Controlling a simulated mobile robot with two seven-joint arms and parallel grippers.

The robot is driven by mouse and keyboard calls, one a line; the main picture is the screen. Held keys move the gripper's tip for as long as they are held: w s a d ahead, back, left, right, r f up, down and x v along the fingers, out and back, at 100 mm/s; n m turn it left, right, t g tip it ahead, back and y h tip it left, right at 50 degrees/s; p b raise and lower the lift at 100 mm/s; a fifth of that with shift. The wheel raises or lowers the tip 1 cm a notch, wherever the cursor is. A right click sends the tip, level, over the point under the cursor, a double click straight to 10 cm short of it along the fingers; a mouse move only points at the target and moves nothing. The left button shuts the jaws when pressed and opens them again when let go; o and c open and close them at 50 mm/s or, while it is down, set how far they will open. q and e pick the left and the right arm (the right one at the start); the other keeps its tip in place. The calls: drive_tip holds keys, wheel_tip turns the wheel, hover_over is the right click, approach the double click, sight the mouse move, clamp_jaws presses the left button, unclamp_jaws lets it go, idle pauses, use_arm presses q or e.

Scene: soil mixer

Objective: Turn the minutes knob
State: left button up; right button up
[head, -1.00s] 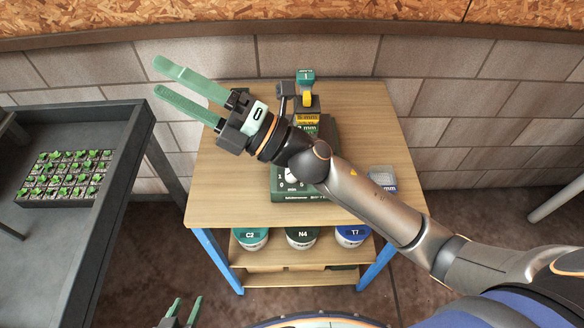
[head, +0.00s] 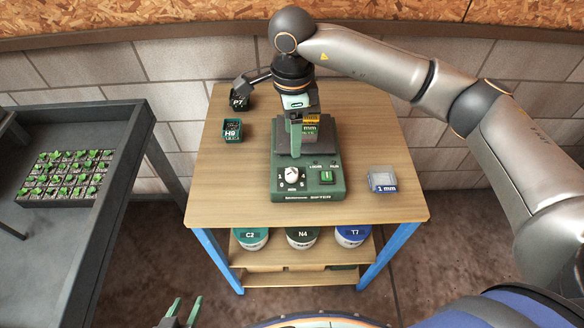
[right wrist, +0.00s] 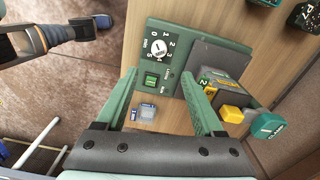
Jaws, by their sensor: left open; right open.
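A green sifter machine (head: 332,190) stands on the wooden table. A white minutes knob (head: 292,174) sits on its front left, with a dial around it. The knob also shows in the right wrist view (right wrist: 158,47), with a green switch (right wrist: 151,80) beside it. My right gripper (head: 297,138) points down over the rear part of the sifter, behind the knob in the head view. Its fingers are apart and empty in the right wrist view (right wrist: 160,77). They hide part of the sifter's top. My left gripper (head: 182,312) is open and empty at the bottom edge, away from the table.
A clear box marked 1 mm (head: 382,180) lies right of the sifter. Cups H9 (head: 232,133) and P7 (head: 239,101) stand at the left. Tubs C2 (head: 250,238), N4 and T7 are on the lower shelf. The table's front left is clear.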

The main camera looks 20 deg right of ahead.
sight(292, 172)
wheel_tip(292, 172, down, 12)
drive_tip(key=shift+a+f+p, duration=0.1)
drive_tip(key=shift+p, duration=0.75)
clamp_jaws()
